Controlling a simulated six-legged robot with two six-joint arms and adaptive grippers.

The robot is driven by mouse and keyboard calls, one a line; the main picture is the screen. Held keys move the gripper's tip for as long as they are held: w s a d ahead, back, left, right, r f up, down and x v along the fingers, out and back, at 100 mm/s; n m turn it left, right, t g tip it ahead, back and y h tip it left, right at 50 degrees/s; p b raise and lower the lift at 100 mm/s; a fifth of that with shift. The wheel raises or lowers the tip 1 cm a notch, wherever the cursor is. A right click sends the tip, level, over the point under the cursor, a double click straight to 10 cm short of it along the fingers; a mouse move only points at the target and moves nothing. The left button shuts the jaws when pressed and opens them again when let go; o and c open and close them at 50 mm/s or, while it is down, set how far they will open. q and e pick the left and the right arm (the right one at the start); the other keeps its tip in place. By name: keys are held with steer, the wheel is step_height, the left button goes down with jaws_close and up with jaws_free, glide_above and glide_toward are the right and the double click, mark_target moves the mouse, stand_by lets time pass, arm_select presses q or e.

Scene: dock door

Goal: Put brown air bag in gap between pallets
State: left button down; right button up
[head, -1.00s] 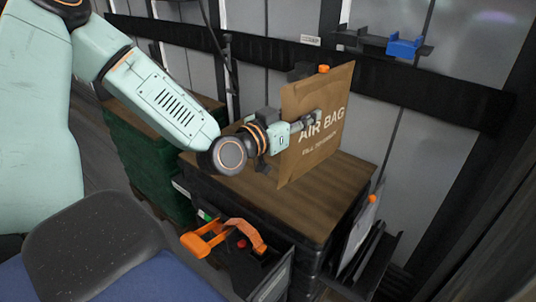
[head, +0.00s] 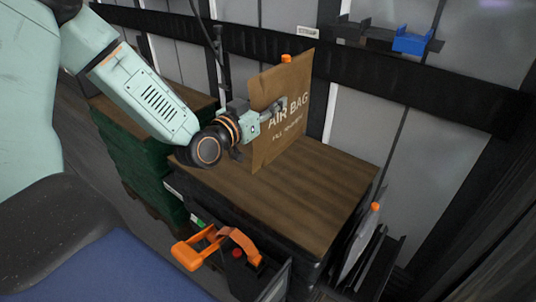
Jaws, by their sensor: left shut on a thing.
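The brown air bag (head: 284,125) is a flat upright paper bag with white "AIR BAG" lettering and an orange valve (head: 286,59) at its top. My left gripper (head: 274,110) is shut on the bag's left side and holds it upright over the near brown-topped pallet load (head: 325,185). I cannot tell whether its lower edge touches that top. A second pallet load, green-sided with a brown top (head: 140,155), stands to the left. The gap between the two loads is mostly hidden behind my left arm. My right gripper is not in view.
An orange-handled tool (head: 215,245) sits in a dark holder at the front. A rack with another orange-valved bag (head: 358,240) stands at the right of the near load. A blue item (head: 412,41) is on a wall shelf. A dark rail (head: 380,95) runs along the wall.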

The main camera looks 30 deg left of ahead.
mark_target(271, 127)
arm_select(q)
steer(key=f+b, duration=0.1)
steer(key=f, duration=0.1)
steer(key=f+b, duration=0.1)
steer(key=f, duration=0.2)
steer(key=shift+w+a+f, duration=0.1)
steer(key=shift+a+f, duration=0.1)
steer(key=shift+f, duration=0.45)
steer(key=shift+d+f+b, duration=0.3)
steer(key=shift+b, duration=0.1)
steer(key=f, duration=0.1)
steer(key=f+b, duration=0.1)
steer(key=f, duration=0.1)
steer(key=shift+a+f, duration=0.1)
steer(key=shift+a, duration=0.15)
steer(key=shift+d, duration=0.1)
